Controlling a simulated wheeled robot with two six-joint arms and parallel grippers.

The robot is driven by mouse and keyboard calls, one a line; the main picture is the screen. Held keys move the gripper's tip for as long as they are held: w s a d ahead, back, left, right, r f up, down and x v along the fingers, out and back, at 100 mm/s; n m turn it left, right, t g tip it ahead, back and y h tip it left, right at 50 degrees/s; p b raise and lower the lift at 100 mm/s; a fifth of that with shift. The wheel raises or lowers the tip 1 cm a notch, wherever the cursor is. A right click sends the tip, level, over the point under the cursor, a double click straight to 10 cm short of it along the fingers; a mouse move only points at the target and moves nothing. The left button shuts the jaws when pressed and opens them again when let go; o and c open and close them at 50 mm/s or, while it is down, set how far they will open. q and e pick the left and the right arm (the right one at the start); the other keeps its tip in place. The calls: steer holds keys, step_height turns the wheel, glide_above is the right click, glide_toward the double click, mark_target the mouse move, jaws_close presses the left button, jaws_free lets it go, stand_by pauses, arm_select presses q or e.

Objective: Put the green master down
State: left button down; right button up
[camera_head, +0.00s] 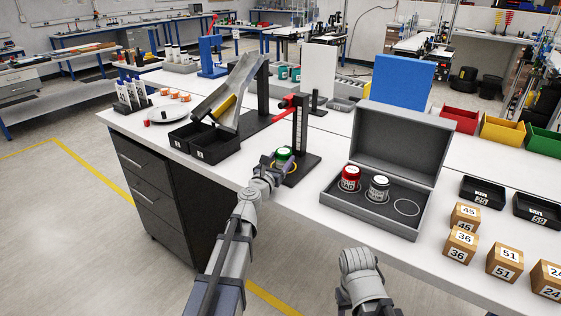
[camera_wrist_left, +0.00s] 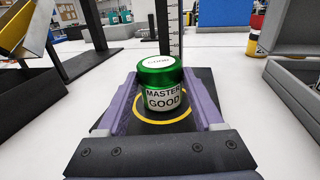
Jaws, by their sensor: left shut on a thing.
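The green master (camera_wrist_left: 161,85), a small can with a white top labelled "MASTER GOOD", is upright between the fingers of my left gripper (camera_wrist_left: 163,103). It also shows in the head view (camera_head: 284,154). My left gripper (camera_head: 276,167) is shut on it. The can is over a black base plate (camera_wrist_left: 110,135) with a yellow ring (camera_wrist_left: 150,119), below a gauge post (camera_head: 299,125). I cannot tell whether it touches the plate. The open grey case (camera_head: 340,206) holds a red can (camera_head: 350,178) and a dark can (camera_head: 378,189); its right round recess (camera_head: 406,207) is empty.
Black bins (camera_head: 204,142) and a metal chute (camera_head: 236,88) stand left of the gauge. Numbered boxes (camera_head: 460,243) and black trays (camera_head: 483,191) are right of the case. Red, yellow and green bins (camera_head: 503,130) stand behind. Bare table lies between the gauge and the case.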

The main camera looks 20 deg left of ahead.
arm_select(q)
jaws_free()
